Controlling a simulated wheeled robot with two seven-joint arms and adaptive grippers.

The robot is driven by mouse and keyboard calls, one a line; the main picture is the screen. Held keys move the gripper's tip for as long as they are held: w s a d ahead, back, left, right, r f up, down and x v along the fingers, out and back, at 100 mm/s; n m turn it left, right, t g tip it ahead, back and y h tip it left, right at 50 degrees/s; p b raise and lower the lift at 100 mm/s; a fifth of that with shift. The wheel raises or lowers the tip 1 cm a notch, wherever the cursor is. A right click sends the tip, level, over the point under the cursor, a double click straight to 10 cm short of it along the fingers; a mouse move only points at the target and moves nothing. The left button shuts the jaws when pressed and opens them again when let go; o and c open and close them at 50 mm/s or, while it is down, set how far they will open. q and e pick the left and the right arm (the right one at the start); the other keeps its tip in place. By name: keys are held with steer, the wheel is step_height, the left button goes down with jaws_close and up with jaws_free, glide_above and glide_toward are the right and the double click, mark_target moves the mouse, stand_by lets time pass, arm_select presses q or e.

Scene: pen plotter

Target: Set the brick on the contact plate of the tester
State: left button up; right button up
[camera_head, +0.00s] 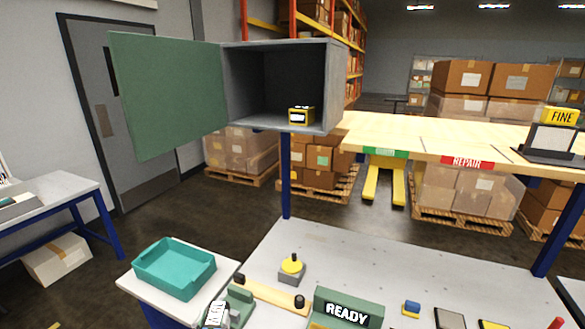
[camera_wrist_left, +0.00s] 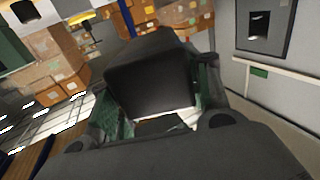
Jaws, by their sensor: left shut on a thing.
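In the left wrist view my left gripper (camera_wrist_left: 160,95) is shut on a dark, box-shaped brick (camera_wrist_left: 150,78), with green pads on both sides of it. In the head view the gripper (camera_head: 229,306) is at the bottom edge, left of centre, largely cut off. A dark piece with a white label there (camera_head: 214,315) seems to be the brick, partly out of frame. A green device with a READY display (camera_head: 346,311) stands to its right and may be the tester; its contact plate cannot be made out. My right gripper is not in view.
A teal tray (camera_head: 174,268) sits on a side table at left. An open cabinet (camera_head: 334,90) holds a small yellow-and-black item (camera_head: 301,115).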

arm_select(q)
steer(key=shift+r, duration=0.2)
stand_by(0.4)
steer(key=d+r+m+g+h, duration=0.2)
steer(key=d+r+m+h, duration=0.2)
steer(key=d+r, duration=0.3)
steer(key=s+d+r+m+g+h, duration=0.1)
steer(key=d+r+m+h, duration=0.3)
steer(key=r, duration=1)
steer(key=shift+d+r+g+h, duration=0.2)
steer(key=shift+d+g+h, duration=0.4)
steer(key=shift+d+h, duration=1.3)
steer(key=shift+d, duration=0.1)
